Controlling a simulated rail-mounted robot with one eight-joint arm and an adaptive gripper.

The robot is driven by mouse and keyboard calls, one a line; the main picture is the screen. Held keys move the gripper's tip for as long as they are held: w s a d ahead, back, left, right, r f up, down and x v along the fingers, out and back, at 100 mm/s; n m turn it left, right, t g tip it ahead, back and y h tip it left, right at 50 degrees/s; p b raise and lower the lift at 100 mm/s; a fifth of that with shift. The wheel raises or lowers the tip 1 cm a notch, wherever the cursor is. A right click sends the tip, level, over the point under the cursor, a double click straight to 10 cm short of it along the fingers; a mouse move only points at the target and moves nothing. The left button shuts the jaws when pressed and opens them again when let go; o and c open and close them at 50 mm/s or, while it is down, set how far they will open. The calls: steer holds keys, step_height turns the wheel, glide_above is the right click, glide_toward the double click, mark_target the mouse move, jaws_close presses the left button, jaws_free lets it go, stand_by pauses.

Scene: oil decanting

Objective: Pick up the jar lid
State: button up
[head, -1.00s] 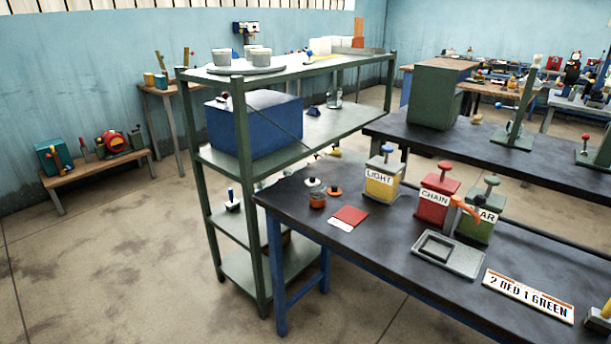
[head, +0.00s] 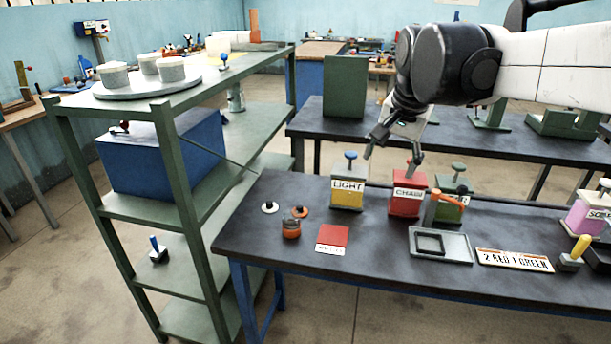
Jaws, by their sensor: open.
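A small glass jar with orange contents (head: 291,229) stands near the left end of the dark workbench (head: 380,262). Beside it lie two small round pieces with dark centres, a white disc (head: 269,208) behind left and an orange disc (head: 301,212) behind right. I cannot tell for certain which is the jar lid. My gripper (head: 393,157) is open and empty. It hangs fingers down in the picture between the yellow LIGHT can (head: 347,194) and the red CHAIN can (head: 407,199), well right of the jar and discs.
A green can (head: 452,209) with an orange handle piece in front stands right of CHAIN. A red and white card (head: 333,237), grey tray (head: 441,258) and "2 RED 1 GREEN" sign (head: 515,260) lie on the bench. A green shelf (head: 187,165) rises at the left.

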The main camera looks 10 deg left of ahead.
steer(key=w+a+m+g+p, duration=0.1)
steer(key=w+a, duration=0.8)
steer(key=m+g+h+p, duration=0.1)
steer(key=m+g+p, duration=0.2)
steer(key=m, duration=0.1)
glide_above(269, 201)
steer(key=f, duration=2.2)
steer(key=shift+s+d+f, duration=0.1)
steer(key=shift+d+f, duration=0.25)
steer(key=shift+f, duration=0.05)
steer(key=shift+a+f, duration=0.15)
steer(key=shift+f, duration=1.15)
steer(key=shift+a+f, duration=0.1)
steer(key=shift+f, duration=1.2)
steer(key=shift+c, duration=0.5)
steer(key=c, duration=0.9)
steer(key=shift+r, duration=0.1)
